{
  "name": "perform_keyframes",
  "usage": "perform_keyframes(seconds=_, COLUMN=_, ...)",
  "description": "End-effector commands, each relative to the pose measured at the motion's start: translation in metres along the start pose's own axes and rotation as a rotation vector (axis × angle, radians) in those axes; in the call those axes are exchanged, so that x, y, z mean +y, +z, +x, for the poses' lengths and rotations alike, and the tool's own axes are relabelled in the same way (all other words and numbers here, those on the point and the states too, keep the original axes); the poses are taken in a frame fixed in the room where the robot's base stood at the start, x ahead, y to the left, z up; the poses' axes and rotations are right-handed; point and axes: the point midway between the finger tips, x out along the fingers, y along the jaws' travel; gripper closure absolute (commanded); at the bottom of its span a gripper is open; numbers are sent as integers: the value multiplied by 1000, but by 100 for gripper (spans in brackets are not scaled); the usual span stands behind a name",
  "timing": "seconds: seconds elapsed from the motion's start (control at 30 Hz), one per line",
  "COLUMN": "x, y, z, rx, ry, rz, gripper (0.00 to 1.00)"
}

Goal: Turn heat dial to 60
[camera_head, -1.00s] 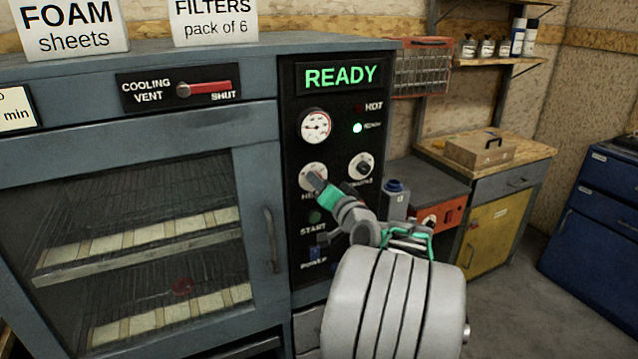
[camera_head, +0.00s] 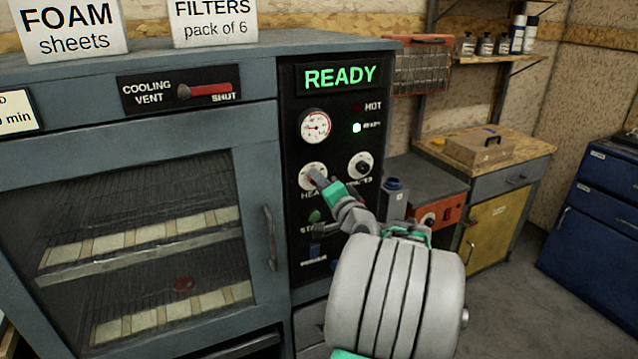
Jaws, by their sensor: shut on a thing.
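The heat dial (camera_head: 310,171) is a white round dial on the black control panel, below the gauge. Its lower right part is hidden behind my gripper, and its numbers are too small to read. My gripper (camera_head: 318,178) is at the dial's knob from the lower right, shut on it. A second white dial (camera_head: 360,165), with a dark knob, is to the right of the heat dial. The green display (camera_head: 340,77) above reads READY. The round gauge (camera_head: 314,126) has a red needle.
A green start button (camera_head: 314,216) and a power switch (camera_head: 315,249) are below the heat dial, close to my arm. The oven door handle (camera_head: 270,238) stands out left of the panel. An orange box (camera_head: 440,215) is to the right. The floor (camera_head: 510,290) at right is clear.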

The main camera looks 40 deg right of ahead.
Motion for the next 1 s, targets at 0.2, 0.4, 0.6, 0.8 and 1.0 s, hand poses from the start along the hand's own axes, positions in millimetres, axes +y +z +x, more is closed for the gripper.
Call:
perform_keyframes(seconds=0.2, x=0, y=0, z=0, rx=-1, ry=0, rz=0, gripper=66)
perform_keyframes(seconds=0.4, x=0, y=0, z=0, rx=0, ry=0, rz=-1, gripper=50)
perform_keyframes(seconds=0.6, x=0, y=0, z=0, rx=0, ry=0, rz=-1, gripper=48)
perform_keyframes(seconds=0.8, x=2, y=-1, z=-15, rx=4, ry=2, rz=-1, gripper=48)
perform_keyframes(seconds=1.0, x=2, y=-1, z=-57, rx=6, ry=1, rz=-3, gripper=48)
